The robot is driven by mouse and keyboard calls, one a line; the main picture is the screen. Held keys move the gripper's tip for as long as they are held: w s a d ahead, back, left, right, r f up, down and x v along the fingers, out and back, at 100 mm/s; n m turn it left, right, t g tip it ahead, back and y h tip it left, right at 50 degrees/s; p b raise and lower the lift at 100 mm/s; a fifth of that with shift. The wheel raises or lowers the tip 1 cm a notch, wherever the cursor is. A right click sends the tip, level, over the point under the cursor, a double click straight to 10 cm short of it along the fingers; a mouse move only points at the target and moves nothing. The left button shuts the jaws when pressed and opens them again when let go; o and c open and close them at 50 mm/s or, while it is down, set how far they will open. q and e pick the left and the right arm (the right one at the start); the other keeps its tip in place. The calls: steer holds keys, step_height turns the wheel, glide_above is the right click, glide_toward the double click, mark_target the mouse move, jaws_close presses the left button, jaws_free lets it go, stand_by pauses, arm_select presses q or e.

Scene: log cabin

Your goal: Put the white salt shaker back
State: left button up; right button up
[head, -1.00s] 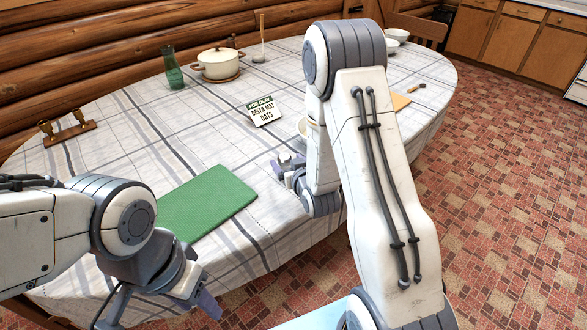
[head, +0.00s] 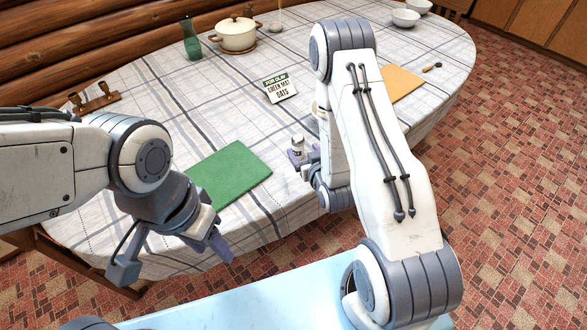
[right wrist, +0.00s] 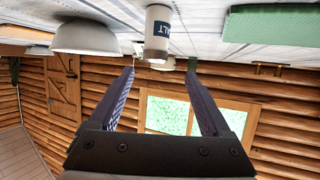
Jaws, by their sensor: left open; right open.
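The white salt shaker (head: 298,143) stands on the cloth-covered table at my right gripper (head: 303,157). The right wrist view is upside down and shows the shaker (right wrist: 158,30) with a dark label, between the lines of the open fingers (right wrist: 160,70). I cannot tell whether they touch it. My left gripper (head: 213,240) is open and empty, near the table's front edge, in front of the green mat (head: 228,172). A sign (head: 280,88) behind the mat reads "FOR CLAY GREEN MAT OATS".
A bowl (right wrist: 85,38) is beside the shaker, mostly hidden by my right arm in the head view. An orange mat (head: 402,82) lies right of that arm. A pot (head: 236,36), green vase (head: 191,38) and wooden holder (head: 93,103) stand farther back.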

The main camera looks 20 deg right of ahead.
steer(key=s+a+r+n+g+y, duration=0.1)
steer(key=s+a+r+n+g, duration=0.2)
steer(key=a, duration=0.5)
steer(key=s+a+r+n+g+y, duration=0.1)
steer(key=s+a+r+g, duration=0.3)
steer(key=a, duration=0.3)
steer(key=s+a+r+n+g, duration=0.1)
steer(key=s+r+g, duration=0.2)
steer(key=s, duration=0.7)
steer(key=s+r+n+g, duration=0.2)
steer(key=s+r, duration=0.5)
steer(key=s, duration=0.4)
steer(key=shift+s+a+r+n+g+h, duration=0.3)
steer(key=shift+a+r+g+h, duration=0.1)
steer(key=shift+g, duration=0.4)
steer(key=shift+w, duration=0.1)
